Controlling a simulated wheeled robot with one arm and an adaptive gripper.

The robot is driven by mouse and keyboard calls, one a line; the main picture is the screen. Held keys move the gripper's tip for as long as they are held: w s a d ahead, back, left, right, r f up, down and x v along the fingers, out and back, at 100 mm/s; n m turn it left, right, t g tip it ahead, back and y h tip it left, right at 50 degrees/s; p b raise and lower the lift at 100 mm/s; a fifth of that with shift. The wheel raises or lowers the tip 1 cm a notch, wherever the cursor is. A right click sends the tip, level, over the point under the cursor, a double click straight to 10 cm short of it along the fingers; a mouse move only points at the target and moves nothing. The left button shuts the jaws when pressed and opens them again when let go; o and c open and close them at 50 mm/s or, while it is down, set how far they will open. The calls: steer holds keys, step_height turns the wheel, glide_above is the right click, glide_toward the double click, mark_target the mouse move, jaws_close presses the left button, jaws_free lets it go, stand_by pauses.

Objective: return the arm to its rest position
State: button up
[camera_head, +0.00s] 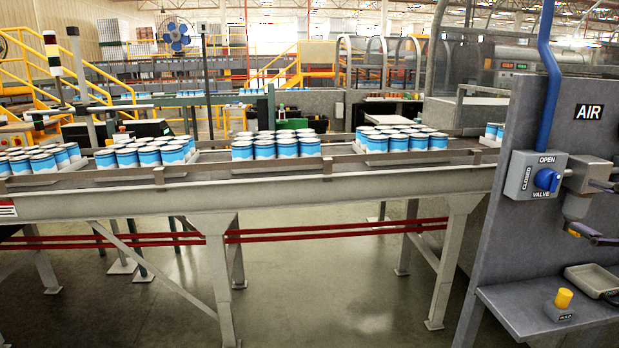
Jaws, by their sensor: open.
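Two dark finger-like parts, which look like my gripper (583,211), reach in from the right edge of the head view. They are spread apart, one above the other, with nothing seen held between them. They lie to the right of the blue valve knob (547,180), in front of the grey AIR panel (520,240), and look clear of the knob. The rest of my arm is out of view. Whether the fingers touch the grey and brass fitting (577,206) behind them cannot be told.
The panel's shelf (545,308) carries a yellow button (563,298) and a small grey tray (592,279). A blue pipe (550,70) runs down to the valve. A roller conveyor (330,190) with blue-and-white cans (277,147) stretches left. The floor (330,290) beneath is clear between the legs.

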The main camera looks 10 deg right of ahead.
steer(key=w+a+f+n+g+y+p, duration=0.1)
steer(key=w+a+f+n+g+y, duration=0.2)
steer(key=a, duration=0.7)
steer(key=w+a+f+n+g+y+p, duration=0.1)
steer(key=w+a+n+g+y, duration=0.2)
steer(key=a, duration=0.7)
steer(key=s+a+f+n+g+p, duration=0.25)
steer(key=a+f+n+g, duration=0.3)
steer(key=a, duration=0.65)
steer(key=s+a+f+n+g+h+p, duration=0.25)
steer(key=s+a+f+n+g, duration=0.35)
steer(key=s, duration=0.5)
steer(key=s+d+f+n+g+h, duration=0.1)
steer(key=s+f+h, duration=0.1)
steer(key=s, duration=0.3)
steer(key=s+d+f+n+g+h+p, duration=0.1)
steer(key=s+d+f+h, duration=0.1)
steer(key=s, duration=0.4)
steer(key=shift+s+f, duration=0.15)
steer(key=shift+f, duration=0.3)
steer(key=shift+c, duration=0.4)
